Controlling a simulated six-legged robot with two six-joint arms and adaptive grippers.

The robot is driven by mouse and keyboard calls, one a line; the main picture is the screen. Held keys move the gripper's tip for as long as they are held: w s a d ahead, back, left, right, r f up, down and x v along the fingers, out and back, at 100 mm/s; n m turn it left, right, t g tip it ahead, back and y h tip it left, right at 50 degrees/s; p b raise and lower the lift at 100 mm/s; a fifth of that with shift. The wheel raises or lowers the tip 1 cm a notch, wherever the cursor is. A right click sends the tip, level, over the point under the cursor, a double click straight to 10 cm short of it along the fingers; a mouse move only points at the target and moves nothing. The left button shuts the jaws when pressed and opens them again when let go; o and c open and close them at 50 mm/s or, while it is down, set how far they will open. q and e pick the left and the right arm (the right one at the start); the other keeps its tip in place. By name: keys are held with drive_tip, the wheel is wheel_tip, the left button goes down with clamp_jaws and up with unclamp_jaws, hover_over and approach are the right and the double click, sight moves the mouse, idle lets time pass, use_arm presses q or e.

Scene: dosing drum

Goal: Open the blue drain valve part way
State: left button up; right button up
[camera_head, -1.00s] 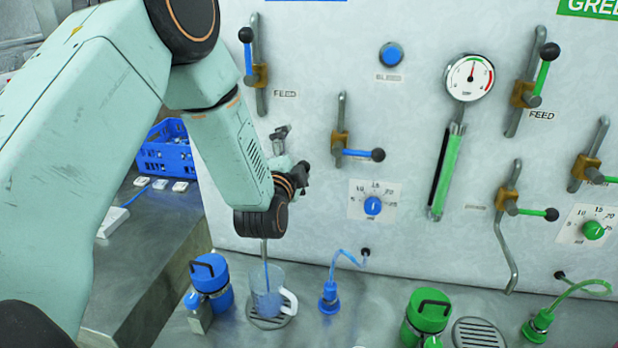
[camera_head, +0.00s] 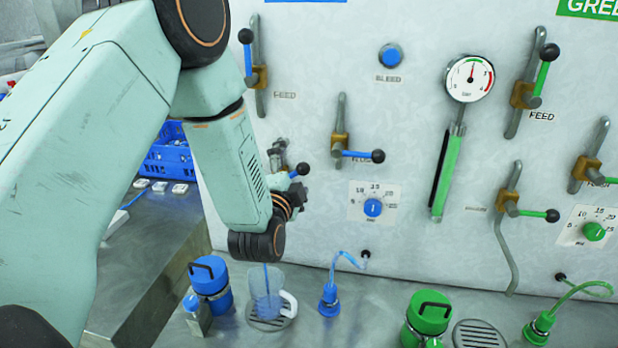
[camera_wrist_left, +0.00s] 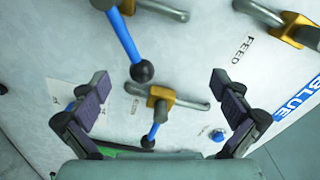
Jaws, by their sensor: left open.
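The blue drain valve shows in the left wrist view as a blue lever (camera_wrist_left: 122,32) with a black ball end. In the head view its lever (camera_head: 293,174) points right, partly hidden behind my left arm. My left gripper (camera_wrist_left: 162,85) is open and empty, with the ball between its spread fingers in the picture; I cannot tell the depth gap. In the head view the left gripper (camera_head: 298,197) is mostly hidden by its wrist, just below the lever. A clear jug (camera_head: 272,298) with a thin blue line in it stands below on a round grate. My right gripper is not in view.
A second blue-lever valve (camera_head: 340,145) sits close right of the drain valve, with a blue dial (camera_head: 373,207) below it. The blue feed valve (camera_head: 255,76) is above.

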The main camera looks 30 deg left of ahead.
use_arm(q)
drive_tip(key=shift+v, duration=2.85)
drive_tip(key=x, duration=0.9)
drive_tip(key=shift+w+a+b, duration=0.1)
drive_tip(key=shift+b, duration=0.25)
drive_tip(key=shift+r, duration=0.15)
